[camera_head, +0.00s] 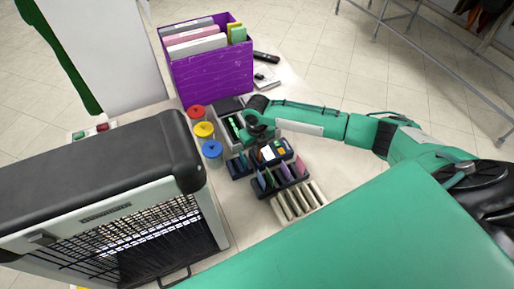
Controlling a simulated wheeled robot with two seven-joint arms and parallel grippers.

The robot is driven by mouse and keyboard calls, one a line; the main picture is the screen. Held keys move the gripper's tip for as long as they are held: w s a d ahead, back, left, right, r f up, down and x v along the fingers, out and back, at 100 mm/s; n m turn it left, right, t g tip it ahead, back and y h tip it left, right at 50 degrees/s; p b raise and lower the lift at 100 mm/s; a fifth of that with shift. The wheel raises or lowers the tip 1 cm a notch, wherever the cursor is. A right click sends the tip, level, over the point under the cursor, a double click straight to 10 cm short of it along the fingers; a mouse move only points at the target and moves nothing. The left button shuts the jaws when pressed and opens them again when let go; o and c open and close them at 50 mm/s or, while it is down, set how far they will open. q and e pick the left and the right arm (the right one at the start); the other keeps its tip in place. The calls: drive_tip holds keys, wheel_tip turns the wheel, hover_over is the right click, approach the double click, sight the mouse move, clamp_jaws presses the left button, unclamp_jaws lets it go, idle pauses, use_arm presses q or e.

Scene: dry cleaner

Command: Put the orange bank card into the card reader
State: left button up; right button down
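My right arm reaches in from the right. Its gripper (243,131) is low over the counter, beside a dark device with a grey tray (228,108); I cannot tell whether this is the card reader. The fingers are small and partly hidden by the wrist, so I cannot tell whether they are open or hold anything. A small orange patch (281,151) shows on a black holder just below the gripper in the picture; I cannot tell for sure that it is the orange bank card. My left gripper is out of view.
A black rack with coloured cards (284,178) and a beige slotted rack (298,203) stand close by. Red (196,112), yellow (204,130) and blue (212,149) round containers stand left. A purple file box (213,75) stands behind. A large grey-black machine (95,180) fills the left.

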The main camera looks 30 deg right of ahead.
drive_tip(key=shift+f, duration=0.25)
drive_tip(key=shift+f, duration=0.35)
drive_tip(key=shift+f+b, duration=0.15)
drive_tip(key=shift+b, duration=0.15)
drive_tip(key=c, duration=1.6)
unclamp_jaws()
wheel_tip(320, 180, up, 7)
drive_tip(key=p, duration=0.6)
